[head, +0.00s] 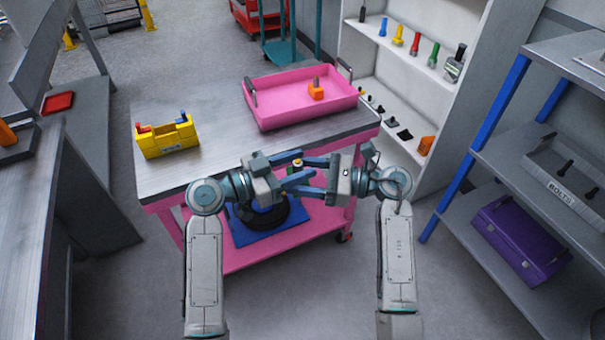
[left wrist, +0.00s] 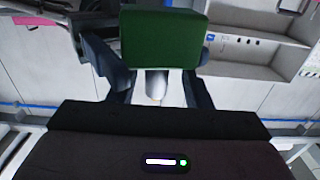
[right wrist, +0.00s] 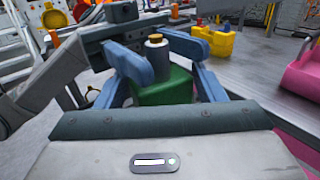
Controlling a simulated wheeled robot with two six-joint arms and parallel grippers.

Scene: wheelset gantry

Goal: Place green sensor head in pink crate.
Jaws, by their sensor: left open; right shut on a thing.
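The green sensor head is a green block with a grey stem and a yellow-orange tip. It shows in the right wrist view (right wrist: 168,88) and in the left wrist view (left wrist: 165,38); in the head view fingers mostly hide it. My right gripper (head: 304,175) is shut on it, in front of the cart. My left gripper (head: 293,167) faces the right one, open, its fingers on either side of the stem; I cannot tell whether they touch it. The pink crate (head: 272,117) is on the cart top behind the grippers, holding an orange block with a grey stem (head: 316,91).
A yellow caddy (head: 168,140) with red and blue parts stands on the left of the cart top (head: 220,150). The metal top between caddy and crate is clear. White shelves with tools (head: 425,65) stand behind; a blue-post rack (head: 490,130) is at right.

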